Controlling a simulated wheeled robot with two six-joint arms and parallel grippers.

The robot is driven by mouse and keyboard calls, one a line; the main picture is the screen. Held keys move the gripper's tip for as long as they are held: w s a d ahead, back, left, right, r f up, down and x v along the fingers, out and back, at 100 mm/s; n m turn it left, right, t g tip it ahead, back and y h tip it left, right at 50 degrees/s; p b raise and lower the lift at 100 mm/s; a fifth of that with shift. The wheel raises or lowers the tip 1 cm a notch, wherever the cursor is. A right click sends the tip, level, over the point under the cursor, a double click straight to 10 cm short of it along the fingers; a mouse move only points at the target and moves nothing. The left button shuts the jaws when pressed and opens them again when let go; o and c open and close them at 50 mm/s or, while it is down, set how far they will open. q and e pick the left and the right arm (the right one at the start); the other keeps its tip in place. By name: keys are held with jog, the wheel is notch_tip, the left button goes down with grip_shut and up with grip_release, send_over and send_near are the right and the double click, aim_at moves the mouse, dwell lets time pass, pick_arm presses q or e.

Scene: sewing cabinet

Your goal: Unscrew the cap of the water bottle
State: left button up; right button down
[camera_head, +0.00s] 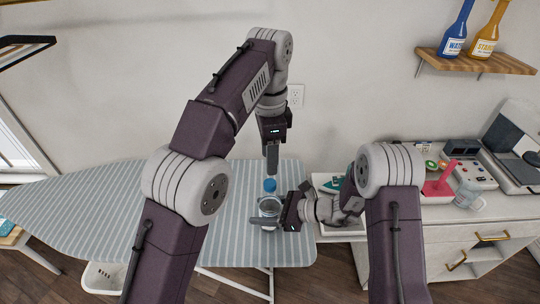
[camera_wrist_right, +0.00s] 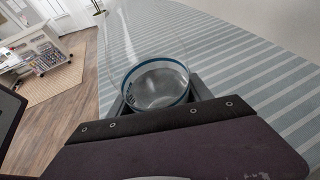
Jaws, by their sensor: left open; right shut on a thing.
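The clear water bottle (camera_head: 269,207) stands upright over the ironing board, with a blue cap (camera_head: 270,185) on top. My right gripper (camera_head: 268,221) comes in from the right and is shut on the bottle's body. The right wrist view shows the transparent bottle (camera_wrist_right: 156,84) between the fingers, with a blue ring around it; I cannot make out the cap there. My left gripper (camera_head: 272,168) points straight down just above the cap and is open. In the head view its fingers overlap, so the gap between them is hard to see.
The striped ironing board (camera_head: 95,205) spreads left of the bottle and is clear there. At right, a white cabinet (camera_head: 440,225) holds a teal iron (camera_head: 332,185), a pink item (camera_head: 437,187), a mug (camera_head: 468,194) and a sewing machine (camera_head: 512,140). A wall shelf (camera_head: 475,62) carries two bottles.

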aim_at(270, 182)
pick_arm(q)
jog(key=m, duration=1.5)
jog(key=shift+m, duration=0.4)
jog(key=m, duration=0.4)
jog(key=shift+f, duration=4)
grip_shut()
jog(key=n, duration=1.1)
jog(key=shift+n, duration=0.4)
jog(key=n, duration=0.6)
jog(key=shift+n, duration=0.3)
jog(key=n, duration=0.6)
jog(key=shift+r+n, duration=0.1)
jog(key=shift+n, duration=0.3)
jog(key=n, duration=1.9)
jog(key=shift+n, duration=0.3)
jog(key=n, duration=0.9)
jog(key=shift+r, duration=0.1)
